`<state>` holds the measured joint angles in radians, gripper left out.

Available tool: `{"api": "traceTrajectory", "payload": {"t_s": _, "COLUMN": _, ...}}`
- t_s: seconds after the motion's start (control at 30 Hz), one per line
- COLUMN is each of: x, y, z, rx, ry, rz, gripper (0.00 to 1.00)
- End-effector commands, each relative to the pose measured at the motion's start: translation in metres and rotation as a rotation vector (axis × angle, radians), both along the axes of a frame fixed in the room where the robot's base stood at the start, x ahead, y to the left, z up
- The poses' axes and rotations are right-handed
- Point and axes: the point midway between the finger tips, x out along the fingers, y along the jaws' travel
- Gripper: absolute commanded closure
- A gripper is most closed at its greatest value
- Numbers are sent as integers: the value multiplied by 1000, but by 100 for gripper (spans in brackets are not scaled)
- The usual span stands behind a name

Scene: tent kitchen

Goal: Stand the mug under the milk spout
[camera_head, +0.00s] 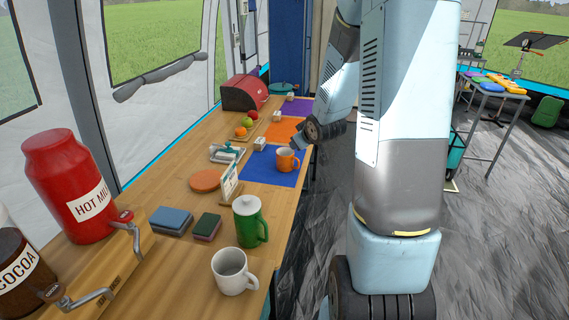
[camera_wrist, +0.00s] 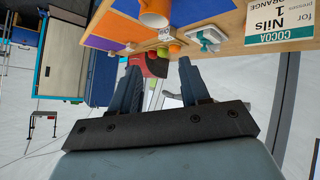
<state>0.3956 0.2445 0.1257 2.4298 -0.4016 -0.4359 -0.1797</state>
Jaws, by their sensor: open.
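The orange mug (camera_head: 287,160) stands upright on the blue mat near the table's right edge; it also shows at the top of the wrist view (camera_wrist: 155,12). My gripper (camera_wrist: 160,66) is open and empty, with the mug apart from its fingers. In the head view it is partly hidden by the arm, a little beyond the mug. The red HOT MILK container (camera_head: 60,165) stands at the left with its spout (camera_head: 128,222) above the table. A white mug (camera_head: 230,272) and a green lidded mug (camera_head: 247,225) stand at the front.
The COCOA container (camera_head: 22,265) and its lever (camera_head: 85,303) are at front left. Two sponges (camera_head: 171,219) lie between the milk spout and a round orange mat (camera_head: 205,180). A card (camera_wrist: 282,18) reads COCOA, Nils, 1, ORANGE. A red bread bin (camera_head: 243,93) is at the back.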

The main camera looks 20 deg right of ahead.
Motion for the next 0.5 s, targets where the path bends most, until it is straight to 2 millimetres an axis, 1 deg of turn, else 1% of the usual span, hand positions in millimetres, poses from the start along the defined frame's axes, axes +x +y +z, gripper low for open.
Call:
{"api": "traceTrajectory", "payload": {"t_s": 0.03, "x": 4, "y": -6, "z": -16, "rx": 12, "ry": -12, "rz": 6, "gripper": 54}}
{"api": "traceTrajectory", "payload": {"t_s": 0.1, "x": 11, "y": -10, "z": -32, "rx": 26, "ry": -41, "rz": 21, "gripper": 54}}
{"api": "traceTrajectory", "payload": {"t_s": 0.3, "x": 23, "y": -20, "z": -77, "rx": 79, "ry": -135, "rz": 54, "gripper": 54}}
{"api": "traceTrajectory", "payload": {"t_s": 0.5, "x": 27, "y": -29, "z": -117, "rx": 145, "ry": -245, "rz": 61, "gripper": 54}}
